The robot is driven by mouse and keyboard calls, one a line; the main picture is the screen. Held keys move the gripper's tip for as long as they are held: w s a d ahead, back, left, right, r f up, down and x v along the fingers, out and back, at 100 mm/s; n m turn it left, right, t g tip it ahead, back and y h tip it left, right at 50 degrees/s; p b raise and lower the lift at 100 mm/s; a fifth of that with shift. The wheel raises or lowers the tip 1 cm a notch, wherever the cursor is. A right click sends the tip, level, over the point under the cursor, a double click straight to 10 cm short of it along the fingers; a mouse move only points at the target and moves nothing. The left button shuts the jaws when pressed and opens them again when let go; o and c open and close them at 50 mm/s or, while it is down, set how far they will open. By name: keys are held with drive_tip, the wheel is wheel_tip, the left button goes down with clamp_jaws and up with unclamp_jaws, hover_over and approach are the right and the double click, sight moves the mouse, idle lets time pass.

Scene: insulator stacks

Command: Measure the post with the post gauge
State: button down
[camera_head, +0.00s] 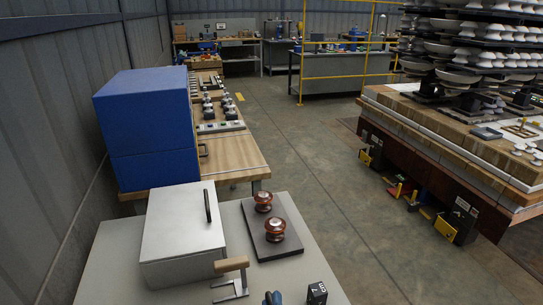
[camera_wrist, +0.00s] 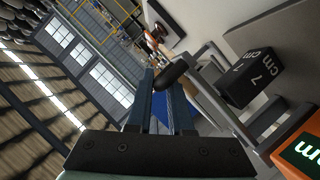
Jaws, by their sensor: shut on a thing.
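My gripper (camera_wrist: 163,82) has its two blue-grey fingers shut on a dark rounded grip (camera_wrist: 172,74). The grip seems to belong to the post gauge, an orange body (camera_wrist: 300,148) with a lit display reading "mm", partly cut off in the wrist view. The link between grip and body is not clear. In the head view only blue fingertips (camera_head: 272,298) show at the bottom edge. Two red-brown insulator posts (camera_head: 263,201) (camera_head: 275,229) stand upright on a dark plate (camera_head: 289,246), away from my gripper. I cannot tell which is the post to measure.
A black block marked 7 cm (camera_head: 317,293) stands right of my fingertips; it also shows in the wrist view (camera_wrist: 245,75). A metal box (camera_head: 182,240) with a black handle stands behind. A blue cabinet (camera_head: 147,125) is beyond.

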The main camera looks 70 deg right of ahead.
drive_tip(key=shift+s+d, duration=0.2)
drive_tip(key=shift+d, duration=0.05)
drive_tip(key=c, duration=0.9)
unclamp_jaws()
drive_tip(key=shift+a+f, duration=0.1)
drive_tip(key=shift+a, duration=0.05)
drive_tip(key=shift+s+a, duration=0.1)
drive_tip(key=shift+a, duration=0.2)
drive_tip(key=v, duration=1.2)
drive_tip(key=shift+a, duration=0.1)
